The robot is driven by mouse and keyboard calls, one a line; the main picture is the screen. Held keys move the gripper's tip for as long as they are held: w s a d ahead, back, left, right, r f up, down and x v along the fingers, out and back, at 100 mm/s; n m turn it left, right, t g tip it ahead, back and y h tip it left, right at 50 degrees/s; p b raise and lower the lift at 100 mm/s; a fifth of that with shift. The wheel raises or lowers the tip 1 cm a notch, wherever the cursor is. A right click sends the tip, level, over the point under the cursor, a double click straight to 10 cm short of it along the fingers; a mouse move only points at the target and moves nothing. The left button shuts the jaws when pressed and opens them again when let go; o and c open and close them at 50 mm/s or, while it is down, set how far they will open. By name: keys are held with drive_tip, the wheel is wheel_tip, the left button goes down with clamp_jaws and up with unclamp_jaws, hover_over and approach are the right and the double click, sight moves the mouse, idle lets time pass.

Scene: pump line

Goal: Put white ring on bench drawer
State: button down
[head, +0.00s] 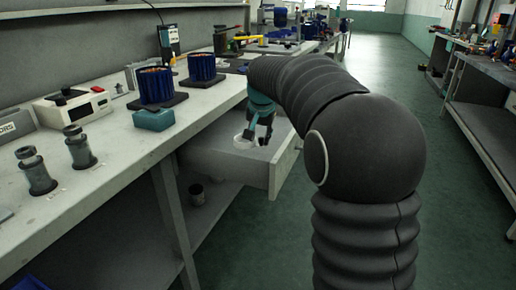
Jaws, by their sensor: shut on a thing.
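The white ring (243,140) is a small pale shape at the tip of my gripper. My gripper (253,137) points down into the open bench drawer (222,162), inside its walls as seen here. It is shut on the white ring, at or just above the drawer floor; I cannot tell whether the ring touches it. The drawer is grey and pulled out from under the bench top. My arm hides part of the drawer's far side.
The bench (115,148) holds blue finned parts (156,88) on dark plates, a teal block (154,119), a white instrument (75,106) and metal posts (81,150). The aisle floor is clear; another bench (480,75) stands right.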

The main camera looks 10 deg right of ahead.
sight(260, 145)
drive_tip(key=shift+f, duration=1.9)
drive_tip(key=shift+f+b, duration=0.1)
drive_tip(key=shift+b, duration=0.2)
drive_tip(key=c, duration=0.8)
unclamp_jaws()
drive_tip(key=p+v, duration=0.1)
drive_tip(key=v, duration=1.1)
drive_tip(key=shift+s, duration=0.1)
drive_tip(key=s+n, duration=0.1)
drive_tip(key=s, duration=0.4)
drive_tip(key=s+f+n, duration=0.1)
drive_tip(key=s, duration=0.4)
drive_tip(key=s+a+f+n, duration=0.1)
drive_tip(key=s, duration=0.5)
drive_tip(key=s+f+n, duration=0.1)
drive_tip(key=s+f, duration=0.2)
drive_tip(key=s, duration=0.2)
drive_tip(key=s+f+n, duration=0.1)
drive_tip(key=s+f, duration=0.3)
drive_tip(key=s, duration=0.2)
drive_tip(key=s+a+f+n, duration=0.1)
drive_tip(key=s+f, duration=0.3)
drive_tip(key=s, duration=0.1)
drive_tip(key=shift+s+t+y, duration=0.2)
drive_tip(key=shift+t+y, duration=0.1)
drive_tip(key=shift+t, duration=0.1)
